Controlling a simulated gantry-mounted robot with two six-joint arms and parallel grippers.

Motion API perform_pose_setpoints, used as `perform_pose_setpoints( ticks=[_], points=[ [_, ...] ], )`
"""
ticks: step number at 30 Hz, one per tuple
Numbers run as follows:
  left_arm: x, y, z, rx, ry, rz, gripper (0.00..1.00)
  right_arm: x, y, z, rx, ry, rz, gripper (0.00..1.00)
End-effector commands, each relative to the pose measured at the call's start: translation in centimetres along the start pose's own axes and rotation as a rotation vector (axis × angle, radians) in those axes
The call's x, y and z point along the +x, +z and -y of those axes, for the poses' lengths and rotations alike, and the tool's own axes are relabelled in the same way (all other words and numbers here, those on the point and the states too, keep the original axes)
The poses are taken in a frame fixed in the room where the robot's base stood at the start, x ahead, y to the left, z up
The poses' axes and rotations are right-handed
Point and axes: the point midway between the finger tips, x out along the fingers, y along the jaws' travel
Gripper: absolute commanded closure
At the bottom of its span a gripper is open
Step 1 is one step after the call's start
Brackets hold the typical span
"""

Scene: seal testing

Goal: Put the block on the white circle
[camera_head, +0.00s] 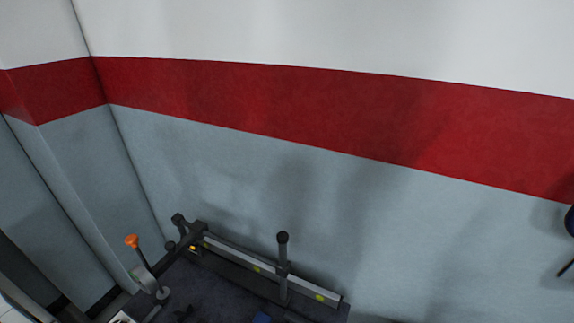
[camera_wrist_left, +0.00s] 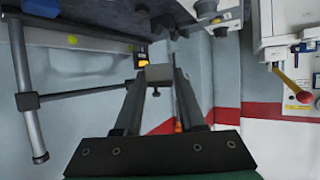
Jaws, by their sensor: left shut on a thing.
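My left gripper (camera_wrist_left: 160,80) is in the middle of the left wrist view, its two dark fingers reaching away from the camera. It is shut on a small pale block (camera_wrist_left: 159,72), which sits between the fingertips. I cannot make out the block or the left gripper in the head view. The white circle is in neither view. My right gripper is not in view.
The head view shows mostly wall, with a dark bench below. An orange-knobbed lever (camera_head: 132,242), a pale rail (camera_head: 270,271) and a black-topped post (camera_head: 283,262) stand there. In the left wrist view, a grey post (camera_wrist_left: 27,100) is left and a white box (camera_wrist_left: 276,28) right.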

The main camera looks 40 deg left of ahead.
Motion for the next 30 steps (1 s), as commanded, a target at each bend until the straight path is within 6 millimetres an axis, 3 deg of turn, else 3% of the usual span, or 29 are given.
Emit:
perform_pose_setpoints(
  ticks=[1, 6, 13, 23, 30],
  points=[
    [-1.2, 0.3, -1.7, 0.041, 0.089, -0.001, 1.0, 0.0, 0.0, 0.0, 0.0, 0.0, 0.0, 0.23],
    [-4.5, 0.8, -6.2, 0.162, 0.342, -0.001, 1.0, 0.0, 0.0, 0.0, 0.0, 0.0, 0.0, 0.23],
    [-7.7, -0.1, -10.5, 0.285, 0.603, -0.003, 1.0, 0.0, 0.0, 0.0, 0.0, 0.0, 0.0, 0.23],
    [-10.1, -4.8, -10.8, 0.301, 0.621, -0.004, 1.0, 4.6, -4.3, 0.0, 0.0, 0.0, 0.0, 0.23],
    [-12.7, -10.3, -10.8, 0.3, 0.619, -0.003, 1.0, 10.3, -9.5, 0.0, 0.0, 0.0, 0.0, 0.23]
  ],
)
